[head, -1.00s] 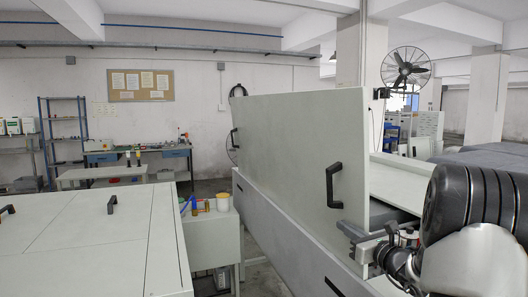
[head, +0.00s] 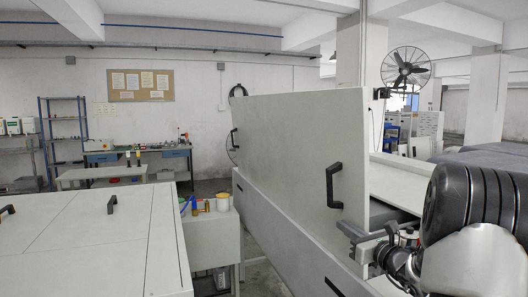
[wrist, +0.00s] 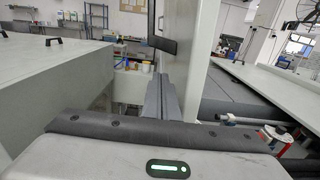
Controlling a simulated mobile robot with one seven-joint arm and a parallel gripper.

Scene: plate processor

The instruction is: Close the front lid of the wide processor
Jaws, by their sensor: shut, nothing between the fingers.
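The wide processor (head: 262,215) is the long pale grey machine right of centre in the head view. Its front lid (head: 285,140) stands raised as a large upright panel with a black handle (head: 333,185) near its right end. In the wrist view the lid (wrist: 193,50) shows nearly edge-on, with the handle (wrist: 162,45) on its left face. My gripper (head: 347,233) is shut and empty, low at the lid's near right end. In the wrist view its fingers (wrist: 160,95) point forward close to the lid's lower edge; whether they touch it I cannot tell.
Another pale machine (head: 85,245) with black handles fills the left. A small side table (head: 213,238) with bottles and a white tub stands between the machines. The processor's flat inner surface (head: 400,183) lies behind the lid. A workbench and shelf stand along the far wall.

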